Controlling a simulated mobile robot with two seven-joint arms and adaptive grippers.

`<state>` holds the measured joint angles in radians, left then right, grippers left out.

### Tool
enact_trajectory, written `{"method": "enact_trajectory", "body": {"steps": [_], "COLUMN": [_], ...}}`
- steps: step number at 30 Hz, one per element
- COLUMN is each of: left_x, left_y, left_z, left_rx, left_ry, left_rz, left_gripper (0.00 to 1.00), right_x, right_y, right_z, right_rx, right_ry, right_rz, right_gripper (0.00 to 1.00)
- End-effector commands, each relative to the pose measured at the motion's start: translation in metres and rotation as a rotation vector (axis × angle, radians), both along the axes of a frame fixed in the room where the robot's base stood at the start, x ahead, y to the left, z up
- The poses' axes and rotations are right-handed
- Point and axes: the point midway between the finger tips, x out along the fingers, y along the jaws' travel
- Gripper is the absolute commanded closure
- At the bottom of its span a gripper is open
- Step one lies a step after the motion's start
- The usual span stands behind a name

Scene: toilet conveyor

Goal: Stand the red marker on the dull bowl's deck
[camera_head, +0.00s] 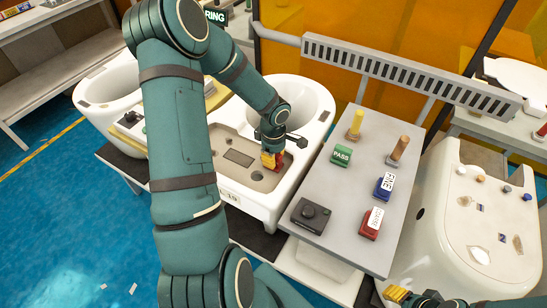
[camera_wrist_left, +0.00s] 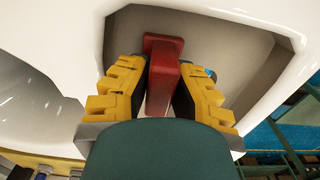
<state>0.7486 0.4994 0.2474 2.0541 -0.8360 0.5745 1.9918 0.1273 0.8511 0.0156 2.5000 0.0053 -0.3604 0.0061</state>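The red marker (camera_wrist_left: 163,75) is a post with a wider foot, between the yellow fingers of my left gripper (camera_wrist_left: 158,95). The finger pads appear to press on both its sides. In the head view, my left gripper (camera_head: 271,160) points down over the grey-brown recessed deck (camera_head: 222,141) of the middle white bowl (camera_head: 310,93), and a sliver of the red marker (camera_head: 280,159) shows beside the fingers. The foot is at the deck, but I cannot tell whether it touches. My right gripper (camera_head: 412,296) is partly visible at the bottom edge; its opening is unclear.
A grey table (camera_head: 335,186) right of the bowl holds a yellow post (camera_head: 355,124), a brown post (camera_head: 399,150), green PASS (camera_head: 341,155), blue (camera_head: 384,186) and red (camera_head: 371,223) stamps, and a black box (camera_head: 310,215). Another fixture (camera_head: 440,215) stands at right.

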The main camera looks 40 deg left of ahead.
Motion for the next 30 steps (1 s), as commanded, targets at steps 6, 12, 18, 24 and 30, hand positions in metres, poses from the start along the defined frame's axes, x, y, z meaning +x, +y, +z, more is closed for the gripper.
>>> {"method": "enact_trajectory", "body": {"steps": [6,12,18,24,30], "left_x": [0.0,0.0,0.001,0.001,0.0], "left_y": [0.0,0.0,0.001,0.001,0.001], "left_z": [0.0,0.002,0.025,0.069,0.103], "left_rx": [0.0,0.0,0.003,0.003,0.003], "left_ry": [0.0,0.0,-0.003,-0.004,-0.002], "left_rz": [0.0,0.0,0.0,0.0,0.0], "left_gripper": [0.59,0.59,0.59,0.59,0.59], "right_x": [0.0,0.0,0.003,0.005,0.007], "right_y": [0.0,0.0,0.0,-0.001,-0.001], "right_z": [0.0,0.002,0.009,0.016,0.021], "right_rx": [0.0,0.0,-0.002,-0.002,-0.003], "right_ry": [0.0,-0.001,-0.006,-0.011,-0.015], "right_rz": [0.0,0.0,-0.004,-0.009,-0.012], "right_gripper": [0.53,0.53,0.53,0.53,0.53]}}
